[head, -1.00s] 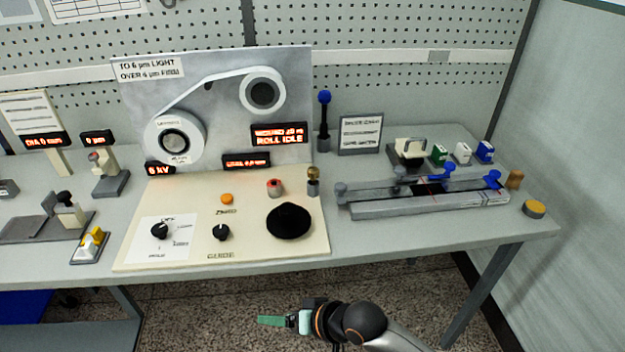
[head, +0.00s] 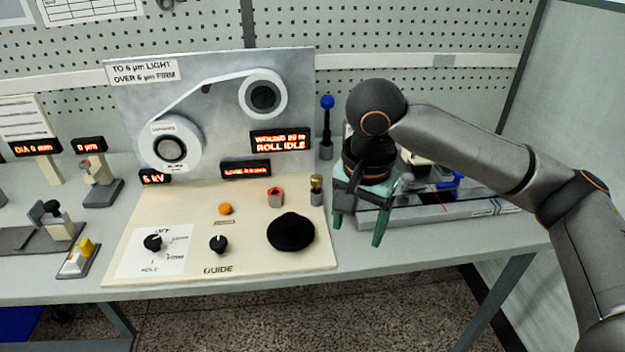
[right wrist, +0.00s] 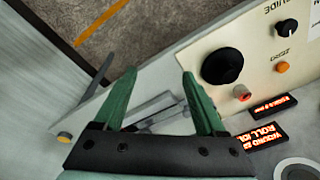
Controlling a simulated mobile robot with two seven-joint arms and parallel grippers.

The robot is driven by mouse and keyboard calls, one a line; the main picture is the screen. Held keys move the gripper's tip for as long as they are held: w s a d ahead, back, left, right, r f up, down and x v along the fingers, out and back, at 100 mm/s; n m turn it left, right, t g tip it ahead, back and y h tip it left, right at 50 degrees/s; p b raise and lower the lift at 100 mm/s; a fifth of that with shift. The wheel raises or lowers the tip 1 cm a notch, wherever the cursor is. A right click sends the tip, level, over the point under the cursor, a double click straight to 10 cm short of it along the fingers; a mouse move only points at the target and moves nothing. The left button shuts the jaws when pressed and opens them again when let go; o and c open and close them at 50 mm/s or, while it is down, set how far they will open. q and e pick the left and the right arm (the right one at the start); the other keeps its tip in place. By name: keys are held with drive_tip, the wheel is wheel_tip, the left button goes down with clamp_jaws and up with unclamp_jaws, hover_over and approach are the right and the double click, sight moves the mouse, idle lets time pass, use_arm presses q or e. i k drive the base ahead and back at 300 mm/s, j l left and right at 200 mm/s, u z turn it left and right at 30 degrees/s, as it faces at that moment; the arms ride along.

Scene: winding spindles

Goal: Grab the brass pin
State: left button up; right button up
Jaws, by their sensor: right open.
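In the right wrist view, the two green fingers of the right gripper (right wrist: 159,73) are spread over the grey table edge. I cannot make out the pin there. My left gripper is not in view.
The cream panel (head: 150,272) carries a black knob (head: 290,232) and small dials. A blue-topped post (head: 327,125) stands behind the pin. A grey rail fixture (head: 440,212) lies partly hidden behind my right arm.

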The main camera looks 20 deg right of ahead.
sight(316, 181)
drive_tip(key=i, duration=0.9)
